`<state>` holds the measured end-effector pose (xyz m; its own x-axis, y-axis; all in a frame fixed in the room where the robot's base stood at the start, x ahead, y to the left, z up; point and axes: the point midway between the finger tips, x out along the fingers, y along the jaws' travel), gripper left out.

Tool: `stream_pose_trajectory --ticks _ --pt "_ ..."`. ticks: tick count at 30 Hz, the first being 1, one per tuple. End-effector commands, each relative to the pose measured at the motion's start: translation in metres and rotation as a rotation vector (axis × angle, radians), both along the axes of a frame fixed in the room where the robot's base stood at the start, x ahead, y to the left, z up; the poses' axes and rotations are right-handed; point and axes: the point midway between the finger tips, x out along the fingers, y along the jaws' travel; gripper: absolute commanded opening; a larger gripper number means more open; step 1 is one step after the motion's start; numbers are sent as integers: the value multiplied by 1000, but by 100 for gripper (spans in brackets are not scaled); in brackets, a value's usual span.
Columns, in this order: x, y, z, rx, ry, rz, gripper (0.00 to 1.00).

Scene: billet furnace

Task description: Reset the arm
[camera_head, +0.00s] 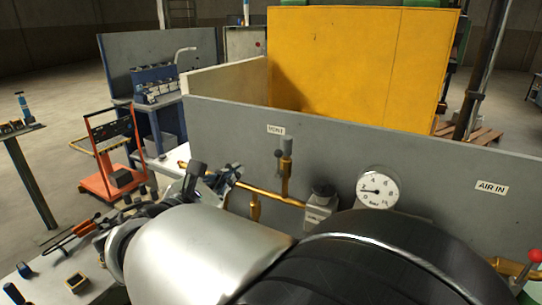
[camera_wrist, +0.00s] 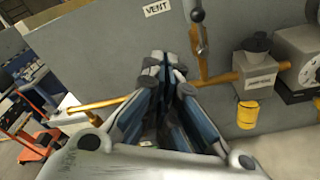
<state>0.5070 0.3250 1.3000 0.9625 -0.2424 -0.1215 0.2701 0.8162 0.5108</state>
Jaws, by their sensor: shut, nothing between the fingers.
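My gripper (camera_wrist: 164,72) shows in the wrist view with its blue and grey fingers brought together and nothing between them. Its tips point at the grey panel (camera_wrist: 95,60), below the VENT label (camera_wrist: 158,8) and in front of the brass pipe (camera_wrist: 100,103). The gap between tips and panel cannot be judged. In the head view my silver and black arm fills the lower middle and hides part of the panel's foot and the bench.
The panel carries a vent valve (camera_head: 285,148), a pressure gauge (camera_head: 378,189) and a red-knobbed lever (camera_head: 533,258) at right. Tools and small blocks (camera_head: 76,282) lie on the bench at left. An orange trolley (camera_head: 112,160) and a yellow enclosure (camera_head: 360,60) stand behind.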

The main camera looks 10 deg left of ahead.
Motion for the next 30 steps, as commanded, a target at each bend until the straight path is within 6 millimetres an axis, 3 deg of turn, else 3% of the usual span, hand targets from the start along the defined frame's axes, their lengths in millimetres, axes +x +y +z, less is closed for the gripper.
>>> stream_pose_trajectory --ticks 12,14,16,20,23,26,30 --pt "-5 0 0 2 0 -2 0" --pt "-4 -6 0 12 5 -15 0" --pt "-2 -25 1 44 24 -51 0" --pt "-3 -97 -5 180 95 -200 0" --pt "-19 -171 -15 355 165 -373 0" --pt "-51 -241 -31 569 223 -565 0" --pt "-121 -315 -60 944 265 -861 0"
